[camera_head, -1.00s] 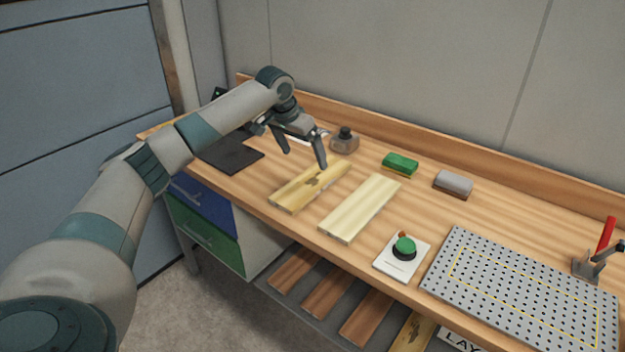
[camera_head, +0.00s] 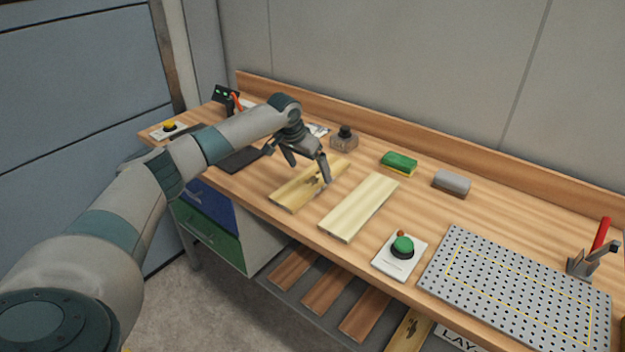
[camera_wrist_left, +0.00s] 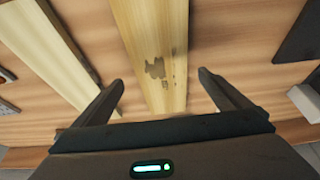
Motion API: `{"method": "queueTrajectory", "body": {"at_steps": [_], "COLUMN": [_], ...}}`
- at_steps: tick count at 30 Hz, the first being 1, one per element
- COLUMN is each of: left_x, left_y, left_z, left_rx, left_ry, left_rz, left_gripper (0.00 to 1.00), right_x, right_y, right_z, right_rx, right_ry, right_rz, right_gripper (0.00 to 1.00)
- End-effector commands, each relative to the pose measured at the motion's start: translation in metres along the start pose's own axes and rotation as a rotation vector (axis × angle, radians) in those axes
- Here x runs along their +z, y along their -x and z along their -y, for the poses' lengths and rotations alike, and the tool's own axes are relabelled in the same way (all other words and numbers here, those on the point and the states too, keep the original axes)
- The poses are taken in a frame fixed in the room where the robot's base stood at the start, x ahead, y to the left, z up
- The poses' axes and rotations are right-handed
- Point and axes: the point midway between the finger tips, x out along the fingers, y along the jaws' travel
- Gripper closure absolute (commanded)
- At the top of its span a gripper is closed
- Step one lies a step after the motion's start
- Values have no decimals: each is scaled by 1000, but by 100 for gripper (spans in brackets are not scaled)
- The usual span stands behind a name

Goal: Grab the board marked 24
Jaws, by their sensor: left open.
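Two pale boards lie on the workbench. The left board (camera_head: 292,194) has a dark mark near its far end, partly behind my gripper; the right board (camera_head: 358,208) looks plain. My left gripper (camera_head: 308,172) is open and empty over the far part of the marked board. In the left wrist view the marked board (camera_wrist_left: 152,30) runs between the spread fingers (camera_wrist_left: 160,90), with a dark blotchy mark that I cannot read as a number. The plain board (camera_wrist_left: 45,50) lies to its left there. My right gripper is not in view.
A green sponge (camera_head: 399,163), a grey block (camera_head: 451,183) and a small dark-topped item (camera_head: 344,138) stand behind the boards. A dark mat (camera_head: 236,160) lies left.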

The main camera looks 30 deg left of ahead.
Motion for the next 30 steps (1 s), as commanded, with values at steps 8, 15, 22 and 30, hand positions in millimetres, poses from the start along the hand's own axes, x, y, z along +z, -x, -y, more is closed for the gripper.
{"method": "queueTrajectory", "body": {"at_steps": [8, 15, 22, 30], "left_x": [1, 1, 1, 1], "left_y": [-32, -39, -38, -38], "left_z": [2, 3, 3, 3], "left_rx": [1, 0, 0, 0], "left_ry": [0, 0, 0, 0], "left_rz": [2, 0, 0, 0], "left_gripper": [4, 4, 4, 42], "right_x": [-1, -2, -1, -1], "right_y": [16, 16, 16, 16], "right_z": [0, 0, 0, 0], "right_rx": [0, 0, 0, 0], "right_ry": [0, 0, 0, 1], "right_rz": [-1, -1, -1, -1], "right_gripper": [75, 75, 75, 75]}}
